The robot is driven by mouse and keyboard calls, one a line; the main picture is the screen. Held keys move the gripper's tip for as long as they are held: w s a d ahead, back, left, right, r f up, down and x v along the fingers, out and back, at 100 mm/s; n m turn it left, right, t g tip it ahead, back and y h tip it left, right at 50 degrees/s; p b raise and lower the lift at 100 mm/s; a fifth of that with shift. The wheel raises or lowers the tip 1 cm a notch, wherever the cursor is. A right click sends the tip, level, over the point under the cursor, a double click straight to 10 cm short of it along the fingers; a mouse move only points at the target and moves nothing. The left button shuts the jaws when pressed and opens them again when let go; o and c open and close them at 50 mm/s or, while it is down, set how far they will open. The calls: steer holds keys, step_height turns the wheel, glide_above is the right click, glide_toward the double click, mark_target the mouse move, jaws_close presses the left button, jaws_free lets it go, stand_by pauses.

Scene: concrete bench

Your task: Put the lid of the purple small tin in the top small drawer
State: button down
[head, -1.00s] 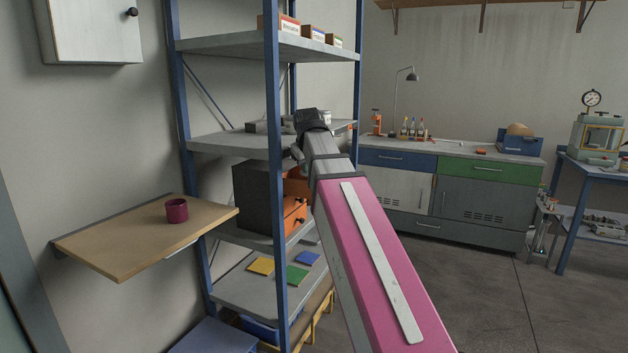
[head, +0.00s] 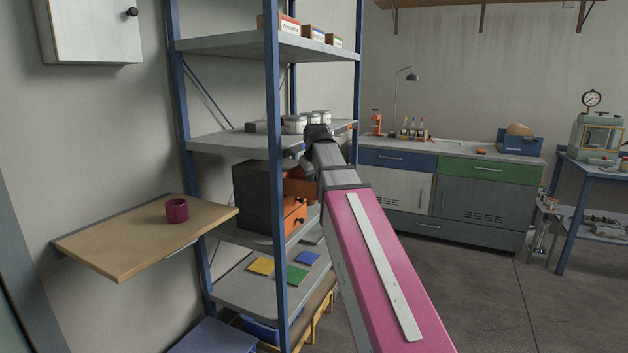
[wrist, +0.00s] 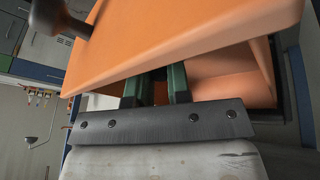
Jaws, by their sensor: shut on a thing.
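The purple small tin (head: 177,210) stands on the wooden wall shelf at the left of the head view, its top looking open with no lid on it. The top small drawer (head: 300,188) is orange and stands pulled out of a dark cabinet on the rack. In the wrist view its orange front (wrist: 190,45) with a dark knob crosses the top. My gripper (wrist: 155,86) reaches past the edge of that front into the drawer. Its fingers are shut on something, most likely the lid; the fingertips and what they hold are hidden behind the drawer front.
A blue rack post (head: 276,180) stands left of my arm. Several pale tins (head: 305,120) stand on the rack shelf above the cabinet. A lower orange drawer (head: 296,218) sits under the open one. Coloured plates lie on the shelf below.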

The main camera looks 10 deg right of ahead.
steer(key=shift+w+d+g+y, duration=0.1)
steer(key=shift+w+g+y, duration=0.1)
steer(key=shift+g+y, duration=0.55)
steer(key=shift+s+f, duration=0.1)
steer(key=shift+f, duration=0.15)
steer(key=shift+f, duration=0.1)
steer(key=c, duration=1.1)
jaws_free()
steer(key=v, duration=1.2)
